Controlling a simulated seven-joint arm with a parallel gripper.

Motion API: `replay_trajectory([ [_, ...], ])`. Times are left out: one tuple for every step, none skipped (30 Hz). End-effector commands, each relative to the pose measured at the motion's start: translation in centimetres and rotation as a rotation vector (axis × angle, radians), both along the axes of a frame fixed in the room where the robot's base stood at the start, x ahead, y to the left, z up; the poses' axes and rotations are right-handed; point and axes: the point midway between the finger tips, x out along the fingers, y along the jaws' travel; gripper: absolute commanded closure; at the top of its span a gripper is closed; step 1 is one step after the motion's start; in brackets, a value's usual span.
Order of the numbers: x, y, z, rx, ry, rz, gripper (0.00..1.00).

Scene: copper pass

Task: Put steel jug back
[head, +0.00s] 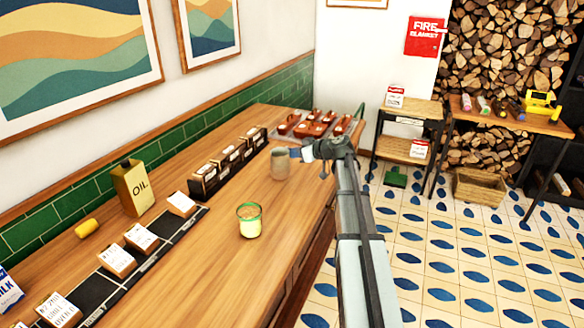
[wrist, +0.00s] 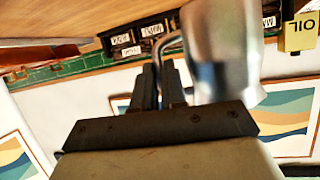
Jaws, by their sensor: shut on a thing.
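The steel jug (head: 280,164) is a grey metal vessel over the wooden counter (head: 222,268), in the middle of the head view. In the wrist view, which is upside down, the jug (wrist: 222,50) is large and shiny and runs out of the top of the picture. My gripper (head: 297,152) is at the jug's right side in the head view. In the wrist view its fingers (wrist: 161,82) are closed at the jug's thin bent handle (wrist: 170,42). I cannot tell whether the jug's base touches the counter.
A green-rimmed glass (head: 249,222) with yellowish contents stands nearer on the counter. Black labelled bins (head: 228,163) line the wall behind the jug. A yellow oil can (head: 133,188) stands left, and a tray of reddish-brown items (head: 315,124) lies at the far end.

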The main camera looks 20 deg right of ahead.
Motion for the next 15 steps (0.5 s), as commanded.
replay_trajectory([
  [0.0, 0.0, -0.6, 0.002, 0.0, -0.001, 1.0],
  [0.0, 0.0, -0.9, 0.002, 0.0, 0.0, 1.0],
  [0.0, 0.0, -1.1, 0.002, 0.0, 0.0, 1.0],
  [0.0, 0.0, -1.3, 0.002, 0.0, 0.001, 1.0],
  [0.0, 0.0, -1.4, 0.002, 0.0, 0.001, 1.0],
  [0.0, 0.0, -1.6, 0.001, 0.001, 0.001, 1.0],
  [0.0, 0.0, -1.8, 0.001, 0.001, 0.001, 1.0],
  [0.0, 0.0, -2.0, 0.001, 0.001, 0.001, 1.0],
  [0.0, 0.0, -2.4, 0.001, 0.001, 0.001, 1.0],
  [0.0, 0.0, -2.7, 0.001, 0.001, 0.001, 1.0],
  [0.0, 0.0, -3.0, 0.002, 0.001, 0.0, 1.0],
  [0.0, 0.0, -3.6, 0.002, 0.001, 0.0, 1.0],
  [0.0, 0.0, -3.9, 0.002, 0.001, 0.0, 1.0],
  [0.0, 0.0, -4.3, 0.002, 0.001, 0.0, 1.0],
  [0.0, 0.0, -4.6, 0.002, 0.0, 0.001, 1.0],
])
